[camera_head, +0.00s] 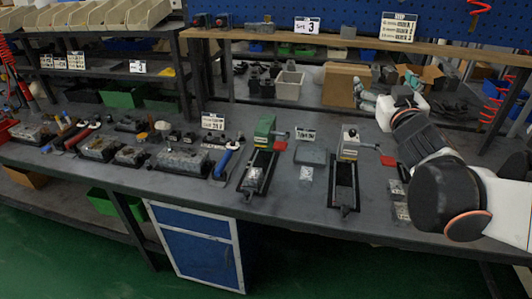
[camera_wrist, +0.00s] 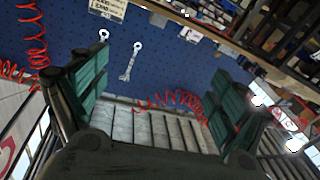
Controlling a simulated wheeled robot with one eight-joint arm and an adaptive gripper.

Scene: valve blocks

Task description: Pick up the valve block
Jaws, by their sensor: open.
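Several grey metal blocks lie on the left part of the dark workbench (camera_head: 300,207) in the head view, among them one at far left (camera_head: 32,133), one farther right (camera_head: 101,147) and one near the middle (camera_head: 182,162). A green block (camera_head: 264,130) and a pale block with a yellow-green band (camera_head: 349,142) stand at the rear of two black frames. I cannot tell which of these is the valve block. My gripper (camera_wrist: 160,78) is open and empty in the wrist view, its green-padded fingers wide apart. No block lies between them.
Red handles (camera_head: 388,160) stick out beside the two upright blocks. A blue-handled tool (camera_head: 226,163) and small parts crowd the left bench. A shelf (camera_head: 350,44) with bins runs behind. A blue pegboard (camera_wrist: 150,65) with red coiled hoses fills much of the wrist view.

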